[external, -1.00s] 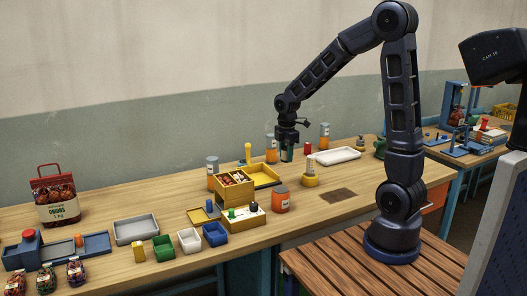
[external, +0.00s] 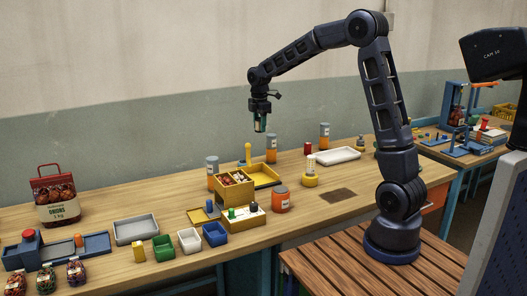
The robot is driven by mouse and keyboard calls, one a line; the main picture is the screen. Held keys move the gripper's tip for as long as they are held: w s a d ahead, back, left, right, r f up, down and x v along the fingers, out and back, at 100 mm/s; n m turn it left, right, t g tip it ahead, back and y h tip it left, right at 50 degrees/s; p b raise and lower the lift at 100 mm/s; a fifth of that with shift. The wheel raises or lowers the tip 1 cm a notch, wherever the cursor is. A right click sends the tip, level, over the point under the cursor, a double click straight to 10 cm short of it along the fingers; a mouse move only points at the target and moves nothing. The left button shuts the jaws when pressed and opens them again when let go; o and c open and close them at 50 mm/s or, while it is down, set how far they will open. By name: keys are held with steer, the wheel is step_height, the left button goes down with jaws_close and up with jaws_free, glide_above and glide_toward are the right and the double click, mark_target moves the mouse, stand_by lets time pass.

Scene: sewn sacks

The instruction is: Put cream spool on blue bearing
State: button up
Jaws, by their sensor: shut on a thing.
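My gripper (external: 260,126) hangs in the air above the back of the long wooden table, left of my base. It points down and is shut on a small pale thing, seemingly the cream spool (external: 261,125), between greenish fingers. The thing is mostly covered by the fingers and too small to make out clearly. Another pale upright piece with a reddish band (external: 311,165) stands on a round yellow base (external: 310,181) at the right of the middle. I cannot single out the blue bearing with certainty.
A yellow box with compartments (external: 234,190) and a yellow tray (external: 265,175) stand below my gripper. Orange jars with grey lids (external: 271,150) stand around them. A white tray (external: 338,155) lies farther right. Small bins, including a blue one (external: 215,234), line the front left.

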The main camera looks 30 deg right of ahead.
glide_above(244, 162)
steer(key=f, duration=2)
steer(key=shift+w, duration=0.2)
steer(key=shift+d, duration=0.1)
steer(key=o, duration=1)
steer(key=shift+f, duration=0.1)
steer(key=shift+c, duration=0.2)
